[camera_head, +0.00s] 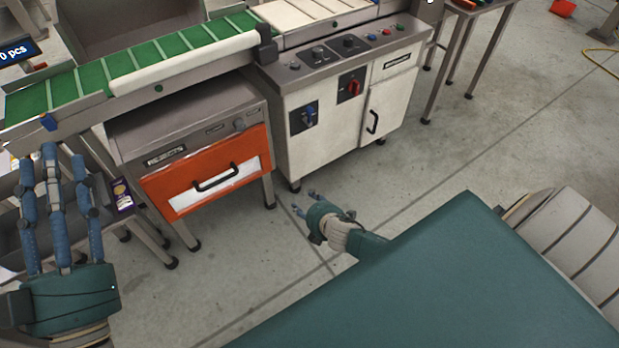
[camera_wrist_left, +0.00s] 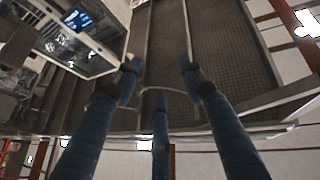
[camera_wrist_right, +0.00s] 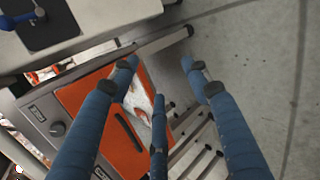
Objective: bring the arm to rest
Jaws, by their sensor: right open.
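My left gripper (camera_head: 52,165) is at the left edge of the head view, its blue fingers pointing up in front of the conveyor's near side. Its fingers are apart and empty, also in the left wrist view (camera_wrist_left: 159,80). My right gripper (camera_head: 300,203) is lower and further away, over the grey floor in front of the white cabinet. Its fingers are spread with nothing between them in the right wrist view (camera_wrist_right: 160,78). Part of the right arm is hidden behind my teal body.
A green-slatted conveyor (camera_head: 90,76) runs across the back left. Below it stand an orange-fronted drawer unit (camera_head: 160,192) and a white control cabinet (camera_head: 330,135). A metal-legged table (camera_head: 443,70) stands behind right. Open floor (camera_head: 480,150) lies to the right.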

